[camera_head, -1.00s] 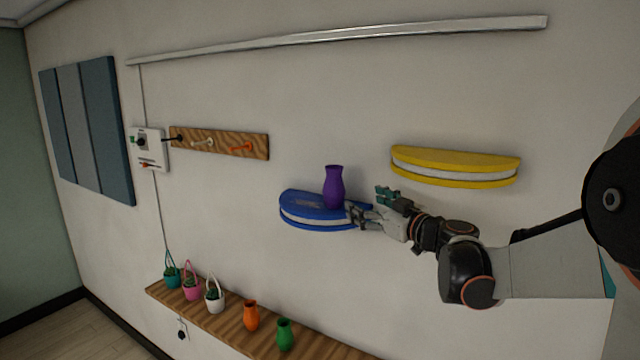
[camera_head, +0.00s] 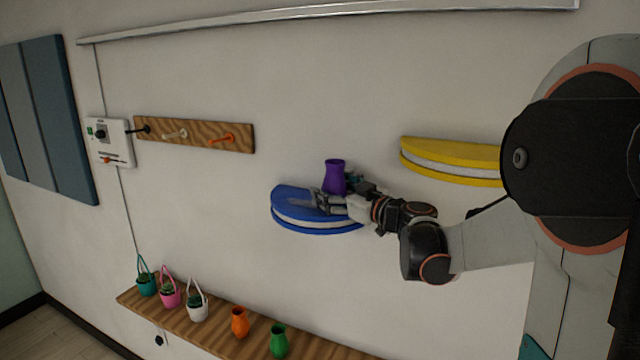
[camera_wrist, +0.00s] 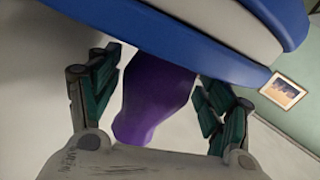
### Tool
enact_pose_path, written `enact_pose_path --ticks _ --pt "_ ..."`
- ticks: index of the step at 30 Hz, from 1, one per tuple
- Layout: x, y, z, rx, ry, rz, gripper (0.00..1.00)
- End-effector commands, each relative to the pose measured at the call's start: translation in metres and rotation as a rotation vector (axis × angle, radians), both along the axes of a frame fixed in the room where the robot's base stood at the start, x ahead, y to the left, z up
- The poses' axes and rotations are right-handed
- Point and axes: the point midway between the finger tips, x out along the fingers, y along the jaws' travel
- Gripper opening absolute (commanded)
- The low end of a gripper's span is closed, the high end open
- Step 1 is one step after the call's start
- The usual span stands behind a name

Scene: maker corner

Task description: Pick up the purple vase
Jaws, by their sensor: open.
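The purple vase (camera_head: 334,176) stands upright on the blue half-round shelf (camera_head: 290,212) on the wall. In the head view my gripper (camera_head: 338,196) is at the vase, with its fingers reaching over the shelf and hiding the vase's lower part. In the wrist view the purple vase (camera_wrist: 155,95) lies between the two teal fingers of my gripper (camera_wrist: 158,90). The fingers are open, with a visible gap on each side of the vase. The blue shelf (camera_wrist: 215,50) shows close beside the fingers there.
A yellow half-round shelf (camera_head: 450,160) is to the right, partly behind my arm. Below, a wooden shelf (camera_head: 215,335) holds an orange vase (camera_head: 240,322), a green vase (camera_head: 278,341) and several small hanging pots. A peg rail (camera_head: 190,134) is at the left.

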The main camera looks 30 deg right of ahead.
Motion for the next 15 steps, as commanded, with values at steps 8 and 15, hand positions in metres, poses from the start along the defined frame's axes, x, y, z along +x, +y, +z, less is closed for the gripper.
enact_pose_path --ticks 8,15 --pt "-0.0005 -0.0008 -0.0002 0.000 0.000 -0.001 0.65" --pt "-0.0004 -0.0008 -0.0003 0.000 0.001 -0.001 0.24"
